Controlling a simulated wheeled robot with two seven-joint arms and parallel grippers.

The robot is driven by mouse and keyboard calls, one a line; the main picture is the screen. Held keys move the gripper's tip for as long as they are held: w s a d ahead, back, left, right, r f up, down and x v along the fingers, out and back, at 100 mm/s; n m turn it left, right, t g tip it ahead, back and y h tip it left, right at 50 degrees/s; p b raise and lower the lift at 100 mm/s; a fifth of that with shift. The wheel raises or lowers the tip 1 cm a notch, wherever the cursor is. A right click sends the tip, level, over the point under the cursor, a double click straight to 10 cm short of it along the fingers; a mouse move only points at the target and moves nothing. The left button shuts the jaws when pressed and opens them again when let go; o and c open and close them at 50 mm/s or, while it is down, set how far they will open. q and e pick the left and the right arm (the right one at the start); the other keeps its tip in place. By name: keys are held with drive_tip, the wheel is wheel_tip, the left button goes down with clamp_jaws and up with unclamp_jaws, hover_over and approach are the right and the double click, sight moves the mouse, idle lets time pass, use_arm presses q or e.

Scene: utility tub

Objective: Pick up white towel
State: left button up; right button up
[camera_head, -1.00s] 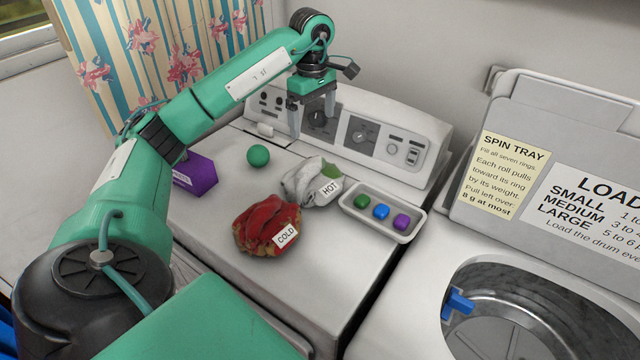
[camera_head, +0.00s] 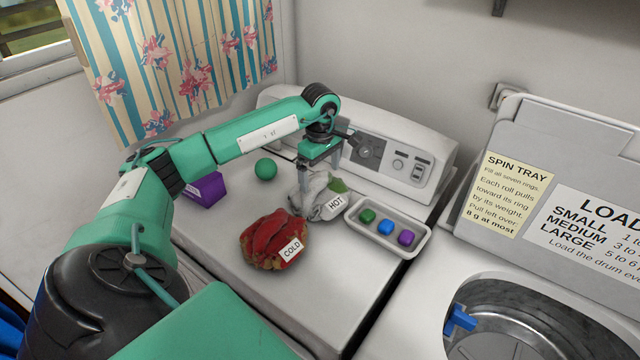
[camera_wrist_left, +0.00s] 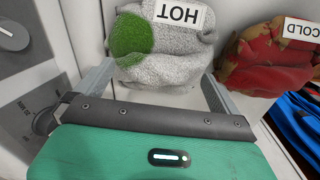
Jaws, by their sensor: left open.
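The white towel (camera_head: 322,204) is a crumpled greyish-white bundle with a green patch and a tag reading HOT. It lies on top of the white machine (camera_head: 215,238). My left gripper (camera_head: 314,188) is open and lowered at the towel, pointing down. In the left wrist view the towel (camera_wrist_left: 172,62) lies between the two spread fingers, and the left gripper (camera_wrist_left: 155,92) frames it from both sides. I cannot tell whether the fingers touch the cloth. My right gripper is in neither view.
A red bundle tagged COLD (camera_head: 270,238) lies just in front of the towel. A tray (camera_head: 412,240) with coloured pods is to the right. A green ball (camera_head: 265,169) and a purple box (camera_head: 206,190) are to the left. The control panel (camera_head: 395,160) rises behind.

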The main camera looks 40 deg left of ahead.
use_arm(q)
wheel_tip(320, 180, down, 2)
drive_tip(key=shift+f, duration=0.3)
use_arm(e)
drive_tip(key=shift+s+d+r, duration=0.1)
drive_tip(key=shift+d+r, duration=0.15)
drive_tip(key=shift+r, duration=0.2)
use_arm(q)
drive_tip(key=c, duration=1.4)
drive_tip(key=shift+o, duration=0.2)
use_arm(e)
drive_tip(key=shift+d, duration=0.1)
use_arm(q)
drive_tip(key=shift+r, duration=0.1)
drive_tip(key=shift+r, duration=0.55)
drive_tip(key=shift+r+b, duration=0.5)
drive_tip(key=shift+r, duration=8.9)
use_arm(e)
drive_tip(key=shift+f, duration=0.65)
